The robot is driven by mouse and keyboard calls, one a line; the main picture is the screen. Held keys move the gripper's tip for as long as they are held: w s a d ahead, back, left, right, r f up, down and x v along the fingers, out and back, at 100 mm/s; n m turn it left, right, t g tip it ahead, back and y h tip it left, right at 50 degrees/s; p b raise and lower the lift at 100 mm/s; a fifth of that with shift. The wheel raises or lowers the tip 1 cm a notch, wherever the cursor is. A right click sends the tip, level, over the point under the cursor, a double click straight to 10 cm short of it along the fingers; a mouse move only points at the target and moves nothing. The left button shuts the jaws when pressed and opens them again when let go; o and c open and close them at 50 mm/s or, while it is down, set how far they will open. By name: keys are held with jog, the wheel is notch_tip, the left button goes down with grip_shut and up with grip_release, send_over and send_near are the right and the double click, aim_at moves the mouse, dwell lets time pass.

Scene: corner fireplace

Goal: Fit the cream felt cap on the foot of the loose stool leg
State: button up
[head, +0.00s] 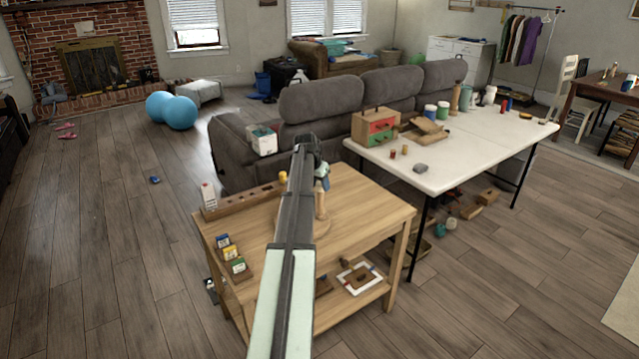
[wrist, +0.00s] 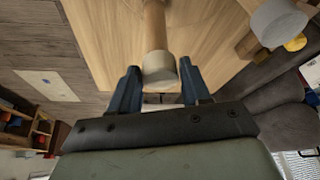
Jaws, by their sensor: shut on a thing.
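The loose stool leg (head: 320,206) is a pale wooden rod standing upright on the small wooden table, on a round base (head: 323,228). In the wrist view the leg (wrist: 154,22) runs away from me toward the tabletop. The cream felt cap (wrist: 159,71) is at the leg's near end, between my two blue fingers. My gripper (wrist: 159,82) is shut on the cap. In the head view my gripper (head: 322,176) is at the top of the leg, and my arm covers part of the table. The cap lines up with the leg; I cannot tell how far it is on.
A wooden rail (head: 245,200) lies along the table's back left edge, with a white carton (head: 208,195) at its end. Small boxes (head: 230,253) stand at the left front. A grey sofa (head: 340,105) is behind. A white table (head: 450,155) with several objects stands at right.

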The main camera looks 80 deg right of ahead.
jog(key=shift+f, duration=0.9)
dwell(0.6)
jog(key=o, duration=1)
jog(key=v, duration=1.3)
jog(key=shift+w+a+r, duration=0.1)
jog(key=shift+a+r, duration=0.05)
jog(key=shift+r, duration=0.2)
